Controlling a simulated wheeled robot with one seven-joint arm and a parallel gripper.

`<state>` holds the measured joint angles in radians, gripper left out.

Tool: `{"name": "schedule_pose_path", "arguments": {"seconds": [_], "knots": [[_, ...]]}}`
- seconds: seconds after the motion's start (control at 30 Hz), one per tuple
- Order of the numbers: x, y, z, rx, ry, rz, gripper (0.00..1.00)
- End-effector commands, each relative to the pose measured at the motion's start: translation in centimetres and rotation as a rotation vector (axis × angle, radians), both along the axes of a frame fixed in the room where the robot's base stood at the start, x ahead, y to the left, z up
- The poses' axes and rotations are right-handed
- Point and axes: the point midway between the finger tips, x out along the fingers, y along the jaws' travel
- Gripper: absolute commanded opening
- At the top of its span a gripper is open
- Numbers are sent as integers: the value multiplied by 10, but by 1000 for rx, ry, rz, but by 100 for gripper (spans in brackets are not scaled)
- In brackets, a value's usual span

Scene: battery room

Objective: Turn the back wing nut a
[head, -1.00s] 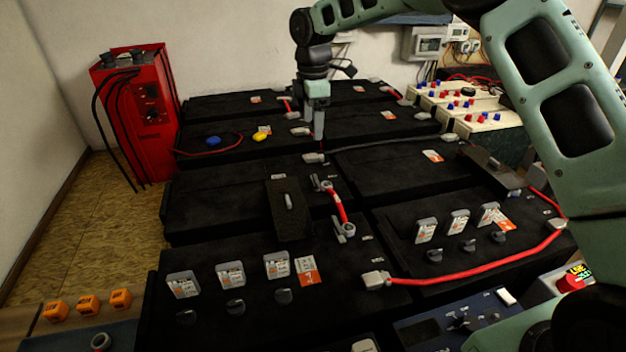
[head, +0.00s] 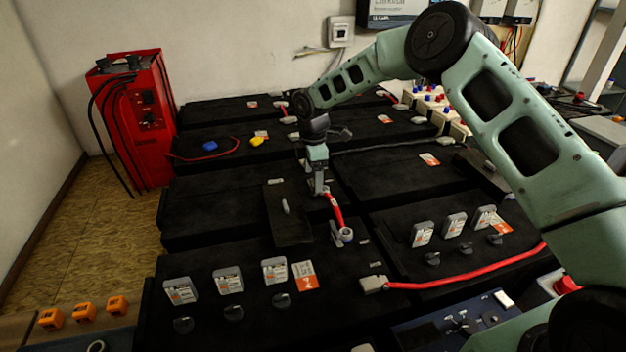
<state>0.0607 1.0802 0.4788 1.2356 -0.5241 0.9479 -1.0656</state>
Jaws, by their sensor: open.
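A short red cable (head: 336,210) joins two terminals near the middle of the black battery bank. Its front end has a grey wing nut and lug (head: 341,234). Its back end, where the back wing nut sits, lies right at my gripper (head: 319,189) and is mostly hidden by it. My gripper points straight down there with its fingers around or just over that nut; I cannot tell whether they touch it. The jaws are open.
A black cover plate with a grey handle (head: 286,212) lies just left of the red cable. Grey-white boxes (head: 274,270) and dark knobs stand in front. A long red cable (head: 460,282) crosses front right. A red charger (head: 137,122) stands left.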

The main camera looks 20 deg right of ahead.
Motion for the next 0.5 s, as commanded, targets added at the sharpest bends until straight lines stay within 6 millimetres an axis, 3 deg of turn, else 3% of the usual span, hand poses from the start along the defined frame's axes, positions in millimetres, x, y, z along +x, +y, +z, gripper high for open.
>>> {"name": "schedule_pose_path", "arguments": {"seconds": [0.2, 0.5], "knots": [[0, 0, -21, 0, -1, 0, 76], [0, 0, -25, 0, -2, 0, 76]]}}
